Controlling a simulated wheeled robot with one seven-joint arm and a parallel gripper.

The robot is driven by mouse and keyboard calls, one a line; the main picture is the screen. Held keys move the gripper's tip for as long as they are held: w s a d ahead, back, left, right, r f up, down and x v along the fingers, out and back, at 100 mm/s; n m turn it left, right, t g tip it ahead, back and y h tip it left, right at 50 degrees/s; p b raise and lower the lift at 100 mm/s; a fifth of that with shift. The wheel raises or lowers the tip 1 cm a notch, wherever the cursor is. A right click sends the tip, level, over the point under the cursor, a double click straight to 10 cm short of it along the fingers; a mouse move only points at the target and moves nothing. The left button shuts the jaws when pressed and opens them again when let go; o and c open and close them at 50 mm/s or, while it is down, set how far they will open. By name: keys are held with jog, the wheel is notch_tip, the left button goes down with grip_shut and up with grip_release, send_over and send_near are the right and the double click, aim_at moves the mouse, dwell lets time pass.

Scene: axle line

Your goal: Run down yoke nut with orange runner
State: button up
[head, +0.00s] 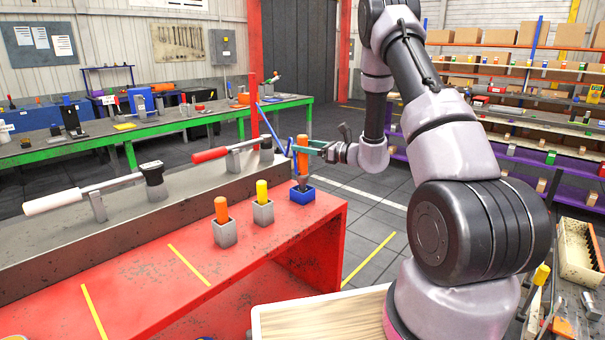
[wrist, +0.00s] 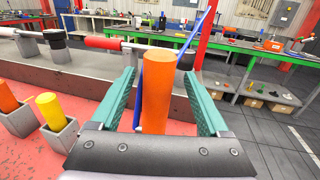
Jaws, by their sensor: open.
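An orange-handled runner (head: 303,163) stands upright in a blue holder (head: 290,195) at the right end of the red bench. My gripper (head: 302,148) is open around its handle. In the wrist view the orange handle (wrist: 157,95) stands between the two green jaws, with gaps showing on both sides. A second orange-handled tool (head: 221,208) stands in a grey holder further left. On the grey beam sit a dark fitting by the white-gripped bar (head: 152,172) and another by the red-gripped bar (head: 265,143). I cannot tell which carries the yoke nut.
A yellow-handled tool (head: 262,190) stands in a grey holder (head: 263,213) between the two orange ones. A thin blue bar (head: 272,130) slants up close behind my gripper. The grey beam (head: 180,215) runs behind the holders. The red bench front (head: 150,300) is clear.

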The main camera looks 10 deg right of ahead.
jog(key=shift+x, duration=2)
jog(key=shift+a, duration=0.1)
grip_shut()
jog(key=shift+r, duration=0.1)
